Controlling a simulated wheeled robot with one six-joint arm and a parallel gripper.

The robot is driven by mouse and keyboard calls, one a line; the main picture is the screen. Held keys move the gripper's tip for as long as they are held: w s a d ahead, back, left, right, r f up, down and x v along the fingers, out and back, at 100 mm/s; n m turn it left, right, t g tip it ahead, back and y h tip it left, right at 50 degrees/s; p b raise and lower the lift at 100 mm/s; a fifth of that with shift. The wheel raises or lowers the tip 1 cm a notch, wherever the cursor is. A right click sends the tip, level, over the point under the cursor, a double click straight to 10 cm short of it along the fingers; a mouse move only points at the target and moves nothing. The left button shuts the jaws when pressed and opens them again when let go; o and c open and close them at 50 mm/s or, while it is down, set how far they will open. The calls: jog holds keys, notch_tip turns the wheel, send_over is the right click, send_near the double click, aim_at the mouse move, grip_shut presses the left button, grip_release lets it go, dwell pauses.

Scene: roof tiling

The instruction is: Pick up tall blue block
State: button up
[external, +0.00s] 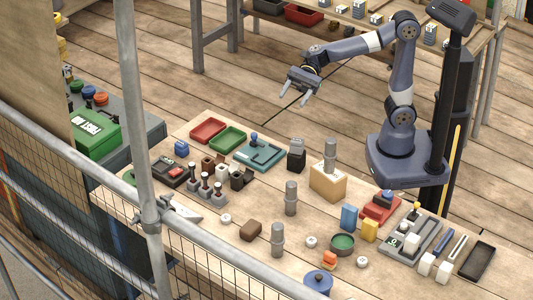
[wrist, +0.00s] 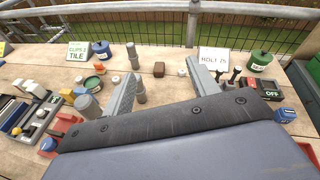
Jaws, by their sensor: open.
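The tall blue block (external: 349,217) stands upright on the workbench in the external view, beside a shorter yellow block (external: 370,229) and in front of a red switch unit (external: 380,207). I cannot make it out surely in the wrist view, where my gripper body hides the near bench. My gripper (external: 301,93) is open and empty, high above the bench's far side, up and to the left of the blue block and well apart from it. In the wrist view its two fingers (wrist: 163,72) are spread wide with nothing held between them.
Grey cylinders (external: 291,198) and a tan box with a cylinder on it (external: 328,183) stand left of the block. A green round tin (external: 342,244) is in front. A grey switch panel (external: 415,240) lies right. A pole and fence (external: 150,180) border the near side.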

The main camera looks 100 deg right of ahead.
jog(key=s+a+r+m+t+b, duration=0.1)
jog(key=s+a+m+t+b, duration=0.15)
jog(key=a, duration=0.65)
jog(key=s+a+r+m+t+b, duration=0.1)
jog(key=s+a+r+t+b, duration=0.15)
jog(key=a, duration=0.75)
jog(key=s+a+f+m+g+h+b, duration=0.1)
jog(key=s+a+f+g+b, duration=0.15)
jog(key=s, duration=0.45)
jog(key=s+a+f+m+g+h+b, duration=0.1)
jog(key=s+a+f+g+h, duration=0.1)
jog(key=s+a+f, duration=0.35)
send_near(347, 216)
jog(key=shift+n+t, duration=0.25)
jog(key=shift+t, duration=0.1)
jog(key=b+x, duration=0.1)
jog(key=x, duration=0.4)
jog(key=shift+w+a+f, duration=0.1)
jog(key=shift+a, duration=0.1)
jog(key=x, duration=0.3)
jog(key=shift+a+f, duration=0.3)
jog(key=shift+w+a+f, duration=0.2)
jog(key=shift+w+a, duration=0.2)
jog(key=shift+w, duration=0.05)
